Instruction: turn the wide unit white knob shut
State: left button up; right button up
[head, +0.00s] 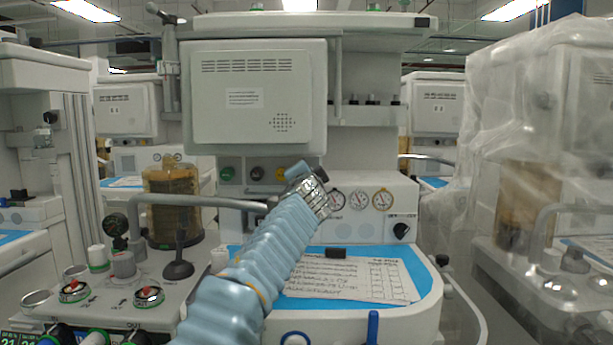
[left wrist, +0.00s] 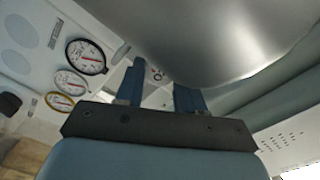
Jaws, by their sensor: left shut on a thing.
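The wide unit (head: 365,220) stands in the middle of the head view, with a row of knobs below its monitor. A green knob (head: 227,174), a black knob (head: 257,173) and a yellow knob (head: 282,173) show there. The white knob is hidden behind my left gripper (head: 307,172), at the right end of this row. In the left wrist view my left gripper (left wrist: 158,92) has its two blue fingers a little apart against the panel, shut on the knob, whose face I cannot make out. My right gripper is in neither view.
Round gauges (head: 359,201) sit just right of the gripper. A grey pipe (head: 200,200) runs in from the left, close to my arm. The monitor (head: 255,97) overhangs above. A blue worktop (head: 428,285) with paper sheets (head: 345,279) lies below.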

pick_arm(q)
jog(key=shift+m+p, duration=0.3)
jog(key=shift+m, duration=1.2)
jog(key=o, duration=1)
jog(key=shift+o, duration=0.2)
